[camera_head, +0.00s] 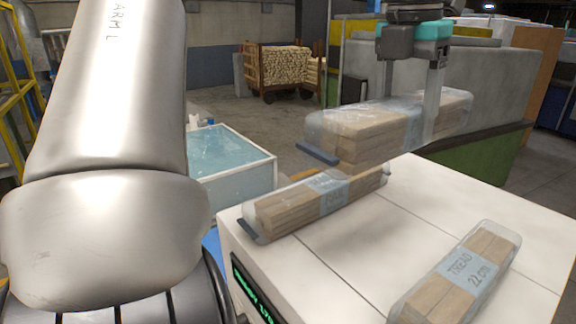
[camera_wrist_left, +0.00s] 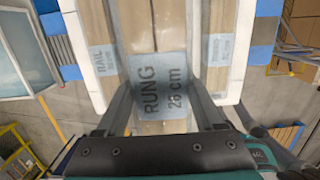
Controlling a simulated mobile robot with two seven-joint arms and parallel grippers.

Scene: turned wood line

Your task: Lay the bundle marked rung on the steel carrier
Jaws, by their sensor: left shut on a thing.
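The bundle marked rung (camera_head: 365,125) is a clear-wrapped stack of pale wood with a blue label. In the left wrist view its label (camera_wrist_left: 159,85) reads "RUNG 28 cm". My left gripper (camera_head: 410,115) is shut on it, one finger on each side, and it appears held above the white table. My left gripper also shows in the left wrist view (camera_wrist_left: 165,112). I cannot make out a steel carrier in either view. My right gripper is not in view.
The white table (camera_head: 375,225) bears another wrapped bundle (camera_head: 290,209) and one marked tread (camera_head: 450,285). A green display (camera_head: 252,292) is on its front. A teal-topped tub (camera_head: 232,155) stands left, a wood-loaded cart (camera_head: 275,72) behind. Bare table lies between the bundles.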

